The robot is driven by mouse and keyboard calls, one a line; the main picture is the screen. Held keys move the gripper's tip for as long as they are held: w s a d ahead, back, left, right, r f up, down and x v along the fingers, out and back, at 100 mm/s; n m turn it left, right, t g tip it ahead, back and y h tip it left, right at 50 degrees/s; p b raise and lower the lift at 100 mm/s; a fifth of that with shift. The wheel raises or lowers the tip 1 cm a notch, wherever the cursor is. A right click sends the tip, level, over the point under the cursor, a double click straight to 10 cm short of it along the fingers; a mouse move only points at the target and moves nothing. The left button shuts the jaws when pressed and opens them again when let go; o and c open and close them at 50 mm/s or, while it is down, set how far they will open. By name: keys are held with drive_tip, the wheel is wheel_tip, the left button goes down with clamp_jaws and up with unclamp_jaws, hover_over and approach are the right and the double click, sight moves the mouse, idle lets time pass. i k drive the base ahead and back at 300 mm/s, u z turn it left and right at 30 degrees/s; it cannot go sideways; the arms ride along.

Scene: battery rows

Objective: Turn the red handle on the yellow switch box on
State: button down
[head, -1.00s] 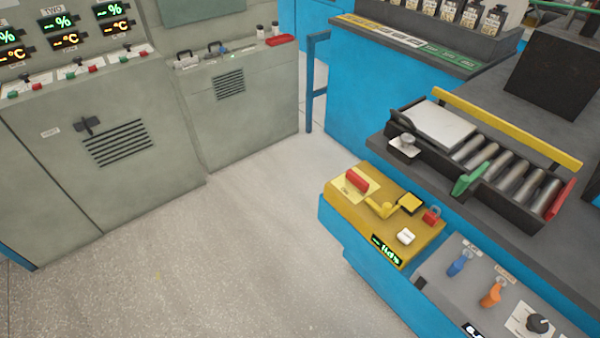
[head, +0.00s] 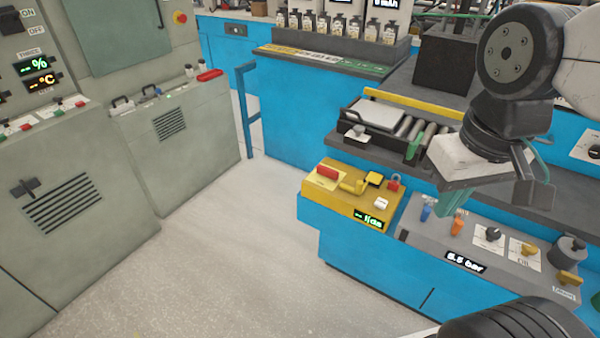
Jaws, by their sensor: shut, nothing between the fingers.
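The yellow switch box (head: 335,199) stands on a blue cabinet just right of the picture's middle. The red handle (head: 327,173) lies on a pale yellow plate at the box's back left. My gripper (head: 450,208) hangs from the arm at the right, pointing down over the grey panel beside the box. It is shut and empty, well right of the red handle and apart from it. The handle is in plain view.
The grey panel (head: 477,246) has blue and orange toggles. A roller tray (head: 378,116) stands behind. The floor at left is free.

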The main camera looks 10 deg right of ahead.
sight(324, 170)
drive_tip(key=z, duration=0.05)
drive_tip(key=k, duration=0.5)
drive_tip(key=u, duration=0.7)
drive_tip(key=i, duration=1.05)
drive_tip(key=z, duration=0.4)
